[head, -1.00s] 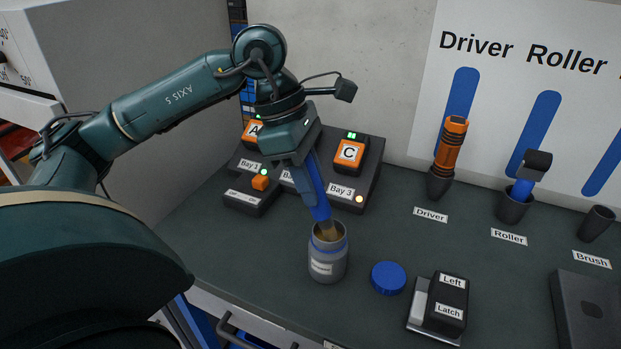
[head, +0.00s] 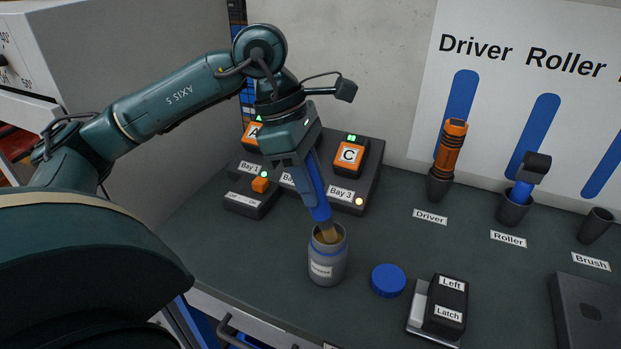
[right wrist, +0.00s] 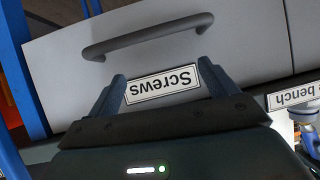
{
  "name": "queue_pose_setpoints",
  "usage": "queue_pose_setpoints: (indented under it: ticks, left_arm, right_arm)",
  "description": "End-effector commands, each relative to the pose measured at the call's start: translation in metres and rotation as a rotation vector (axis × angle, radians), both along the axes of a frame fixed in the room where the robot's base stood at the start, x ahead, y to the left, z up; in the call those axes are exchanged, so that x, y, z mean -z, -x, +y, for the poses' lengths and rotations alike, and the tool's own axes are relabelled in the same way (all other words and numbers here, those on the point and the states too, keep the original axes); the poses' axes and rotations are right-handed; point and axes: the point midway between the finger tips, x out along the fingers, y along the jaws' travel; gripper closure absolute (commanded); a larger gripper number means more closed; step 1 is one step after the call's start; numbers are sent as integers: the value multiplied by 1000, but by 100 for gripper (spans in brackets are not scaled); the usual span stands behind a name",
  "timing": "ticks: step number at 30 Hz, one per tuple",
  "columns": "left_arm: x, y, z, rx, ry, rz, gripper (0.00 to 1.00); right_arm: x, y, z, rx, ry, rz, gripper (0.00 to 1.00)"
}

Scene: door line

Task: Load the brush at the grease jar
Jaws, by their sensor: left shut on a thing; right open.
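My left gripper (head: 308,201) is shut on the blue brush (head: 319,192) and holds it tilted, bristles down. The bristles (head: 328,236) are at the open mouth of the grease jar (head: 326,267), with their tip inside it. Whether they touch the grease is hard to tell. The jar stands upright, grey with a blue band and a label. Its blue lid (head: 388,281) lies on the bench just right of it. My right gripper (right wrist: 163,78) is open and empty in the right wrist view, in front of a grey drawer labelled Screws (right wrist: 162,84).
A dark block of bays with orange-topped packs A (head: 252,132) and C (head: 348,157) stands behind the jar. The driver (head: 450,150) and roller (head: 527,180) stand in their holders. The Brush holder (head: 596,225) is empty. A Left Latch box (head: 446,305) sits to the right.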

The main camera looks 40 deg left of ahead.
Motion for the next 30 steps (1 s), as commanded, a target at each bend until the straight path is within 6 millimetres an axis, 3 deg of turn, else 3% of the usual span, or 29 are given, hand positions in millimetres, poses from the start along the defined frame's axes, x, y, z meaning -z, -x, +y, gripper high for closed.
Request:
queue_pose_setpoints:
  ticks: [21,30]
  left_arm:
    - [-63,-1,0,0,3,-4,94]
    - [-63,0,0,-1,2,-4,94]
  right_arm:
    - [-47,1,0,-2,1,3,15]
    - [-47,1,0,-2,1,3,15]
